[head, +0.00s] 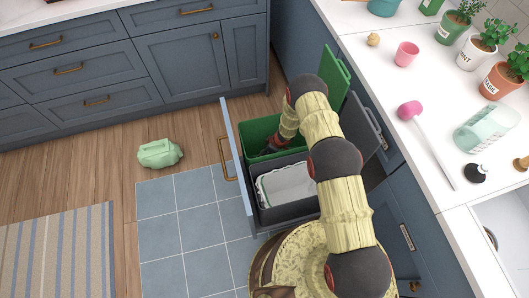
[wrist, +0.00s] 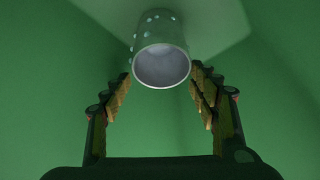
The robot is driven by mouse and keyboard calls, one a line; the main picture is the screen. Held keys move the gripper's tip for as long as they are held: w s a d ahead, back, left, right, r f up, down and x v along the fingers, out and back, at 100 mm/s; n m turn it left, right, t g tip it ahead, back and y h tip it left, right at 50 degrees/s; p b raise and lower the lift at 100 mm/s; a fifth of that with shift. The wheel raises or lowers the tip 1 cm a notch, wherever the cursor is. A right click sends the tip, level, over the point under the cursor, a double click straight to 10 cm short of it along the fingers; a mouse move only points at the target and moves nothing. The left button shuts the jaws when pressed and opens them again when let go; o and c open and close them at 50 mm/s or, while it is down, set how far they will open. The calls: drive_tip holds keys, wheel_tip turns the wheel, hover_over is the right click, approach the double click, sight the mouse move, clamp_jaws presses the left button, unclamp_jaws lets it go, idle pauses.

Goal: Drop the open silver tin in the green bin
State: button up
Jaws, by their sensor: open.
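The silver tin (wrist: 160,68) shows in the wrist view with its round open mouth facing the camera and pale spots on its side. It is inside the green bin (head: 259,131), whose green walls (wrist: 60,70) fill the wrist view. My gripper (wrist: 161,84) is open, with one finger on each side of the tin's mouth end. The fingers look apart from the tin, and I cannot tell whether the tin touches the bin floor. In the head view my gripper (head: 272,146) reaches down into the green bin, and the tin is hidden.
The bins sit in a pulled-out drawer (head: 236,150). A grey bin with a white liner (head: 288,187) is beside the green one. A raised green lid (head: 336,82) and grey lid (head: 363,118) stand by my arm. A pale green bag-like object (head: 159,153) lies on the floor.

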drive_tip(key=shift+r, duration=0.15)
drive_tip(key=p+v, duration=0.4)
drive_tip(key=v, duration=0.4)
drive_tip(key=shift+r, duration=0.25)
drive_tip(key=shift+w, duration=0.1)
